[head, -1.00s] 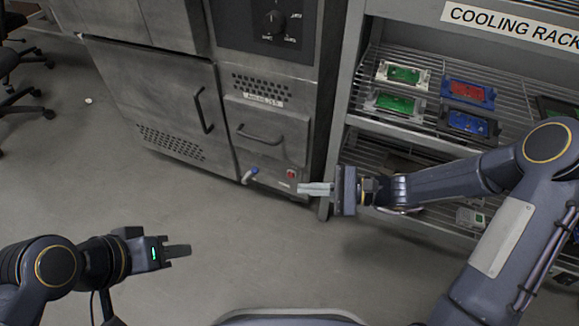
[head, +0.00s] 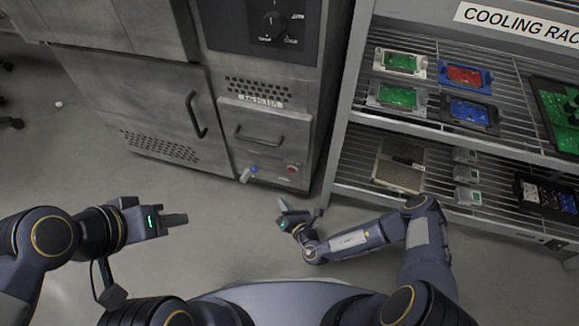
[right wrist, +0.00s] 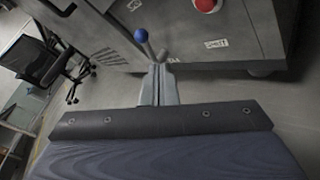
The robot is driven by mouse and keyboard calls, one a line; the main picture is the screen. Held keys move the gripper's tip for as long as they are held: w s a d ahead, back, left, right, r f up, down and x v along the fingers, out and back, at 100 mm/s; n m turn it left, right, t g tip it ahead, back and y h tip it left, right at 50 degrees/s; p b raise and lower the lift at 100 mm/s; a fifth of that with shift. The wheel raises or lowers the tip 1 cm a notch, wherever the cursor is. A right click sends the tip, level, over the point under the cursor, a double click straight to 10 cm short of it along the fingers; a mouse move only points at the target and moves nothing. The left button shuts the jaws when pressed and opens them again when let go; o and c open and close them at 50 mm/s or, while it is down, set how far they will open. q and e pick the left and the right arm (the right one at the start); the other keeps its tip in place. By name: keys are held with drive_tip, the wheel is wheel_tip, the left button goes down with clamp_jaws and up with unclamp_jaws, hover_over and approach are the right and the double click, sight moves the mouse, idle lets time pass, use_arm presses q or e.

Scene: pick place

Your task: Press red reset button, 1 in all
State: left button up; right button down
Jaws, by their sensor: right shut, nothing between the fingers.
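The red reset button (head: 292,169) is a small round button low on the front of the grey machine, right of a blue-tipped lever. It shows larger in the right wrist view (right wrist: 207,4), cut by the top edge. My right gripper (head: 282,205) is below the button in the head view, apart from it. Its fingers (right wrist: 158,86) are shut and empty and point toward the machine base. My left gripper (head: 175,219) is out over the floor at the left, far from the button; its fingers look like one piece, so its opening is unclear.
The blue-tipped lever (head: 252,170) sticks out left of the button; its blue ball (right wrist: 141,35) is close ahead of the right fingertips in the wrist view. The cooling rack (head: 345,131) with trays of boards stands at the right. The floor before the machine is clear.

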sight(291, 170)
drive_tip(key=shift+s+a+f, duration=0.1)
drive_tip(key=shift+f, duration=0.05)
drive_tip(key=w+d+b, duration=0.2)
drive_tip(key=w+b, duration=0.1)
drive_tip(key=w, duration=0.5)
drive_tip(key=shift+w+d, duration=0.2)
drive_tip(key=shift+d, duration=0.15)
drive_tip(key=shift+w+d, duration=0.1)
drive_tip(key=shift+w, duration=0.05)
idle(2.0)
drive_tip(key=shift+w, duration=0.25)
